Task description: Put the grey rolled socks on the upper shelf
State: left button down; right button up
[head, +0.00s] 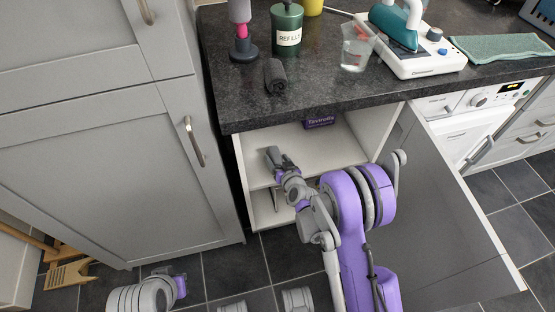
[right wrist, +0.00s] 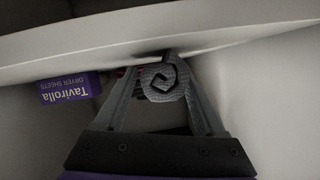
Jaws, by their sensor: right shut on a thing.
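My right gripper (head: 277,160) reaches into the open cabinet under the counter, just over the white upper shelf (head: 325,158). In the right wrist view, which is upside down, the gripper (right wrist: 163,95) is shut on the grey rolled socks (right wrist: 160,82), whose spiral end faces the camera. The socks are right at the pale shelf board (right wrist: 230,45); I cannot tell whether they touch it. In the head view the socks are hard to make out between the fingers.
A purple dryer-sheets box (head: 320,121) stands at the back of the upper shelf. The cabinet door (head: 435,215) is open to the right.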

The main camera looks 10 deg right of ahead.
jog(key=o, duration=1.3)
jog(key=shift+r, duration=0.25)
jog(key=s+r+n+g+p, duration=0.1)
jog(key=s+r+g, duration=0.1)
jog(key=s+r, duration=0.55)
jog(key=s+r+n+g+p, duration=0.15)
jog(key=s+r, duration=0.25)
jog(key=s, duration=0.6)
jog(key=s+d+r+g+h, duration=0.1)
jog(key=s+r+g, duration=0.1)
jog(key=s, duration=0.8)
jog(key=s+d+r+m+g, duration=0.1)
jog(key=s+d+g, duration=0.1)
jog(key=s, duration=0.7)
jog(key=shift+s+d+r+g+h+b, duration=0.3)
jog(key=shift+s+r+g+h, duration=0.1)
jog(key=shift+g, duration=0.35)
